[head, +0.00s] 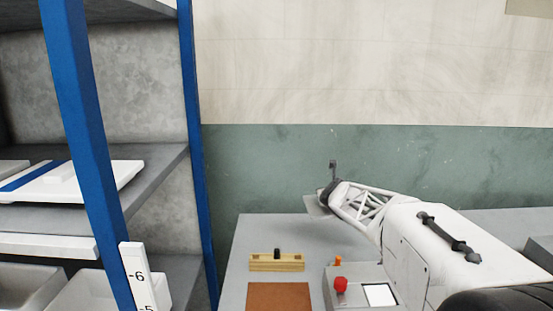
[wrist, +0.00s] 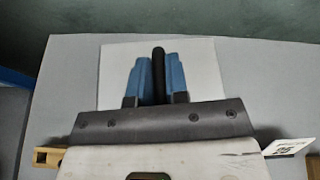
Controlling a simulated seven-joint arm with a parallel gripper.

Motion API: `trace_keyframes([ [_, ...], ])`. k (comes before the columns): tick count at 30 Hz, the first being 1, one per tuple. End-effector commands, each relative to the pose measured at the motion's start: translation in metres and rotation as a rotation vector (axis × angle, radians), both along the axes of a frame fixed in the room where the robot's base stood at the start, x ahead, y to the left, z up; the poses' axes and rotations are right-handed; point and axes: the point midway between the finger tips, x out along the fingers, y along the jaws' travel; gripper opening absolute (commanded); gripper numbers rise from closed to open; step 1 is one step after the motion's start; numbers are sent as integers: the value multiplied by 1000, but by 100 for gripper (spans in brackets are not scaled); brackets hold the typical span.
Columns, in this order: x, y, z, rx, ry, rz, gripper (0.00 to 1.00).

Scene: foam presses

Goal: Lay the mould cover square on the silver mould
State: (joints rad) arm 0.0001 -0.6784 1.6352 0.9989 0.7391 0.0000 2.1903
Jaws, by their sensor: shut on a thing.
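In the wrist view, a flat, pale grey square plate, which I take as the mould cover (wrist: 208,68), lies beyond my gripper. Its upright black handle (wrist: 158,58) is between the two blue fingers of my gripper (wrist: 159,72), which is shut on it. In the head view, my gripper (head: 327,192) is at the end of the white arm above the back of the table, with the edge of the grey cover (head: 316,208) showing at its left. I cannot make out the silver mould in either view. I cannot tell whether the cover touches anything below it.
A yellowish block (head: 262,262) with a black knob and a brown square mat (head: 278,297) are on the grey table (head: 240,245). A control box with a red button (head: 340,285) stands right of them. A blue-posted shelf (head: 85,120) stands left. A white label (wrist: 290,147) shows right.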

Motion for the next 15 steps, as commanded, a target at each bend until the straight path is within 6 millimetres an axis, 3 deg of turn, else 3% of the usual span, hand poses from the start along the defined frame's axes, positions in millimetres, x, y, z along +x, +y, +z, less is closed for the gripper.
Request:
trace_keyframes([
  [15, -2, 5, 1, 2, -3, 1, 0],
])
